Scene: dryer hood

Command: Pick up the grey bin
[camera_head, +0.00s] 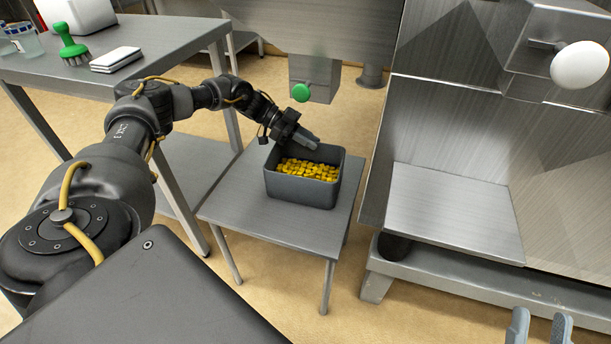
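The grey bin (301,190) stands upright on a low metal table (246,208). It holds many small yellow pieces (308,170). My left gripper (309,142) is at the bin's far left rim, with its fingers over or beside that rim. Whether it touches the bin, and how far its fingers are apart, I cannot tell. My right gripper (538,328) shows only its two fingertips at the bottom right edge. They are apart with nothing between them, far from the bin.
A taller metal table (150,45) at the upper left carries a green brush (71,46), white cloths or pads (116,59) and glass containers. A large metal machine (450,215) with a white knob (579,65) stands right of the low table. A green knob (301,92) is behind the bin.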

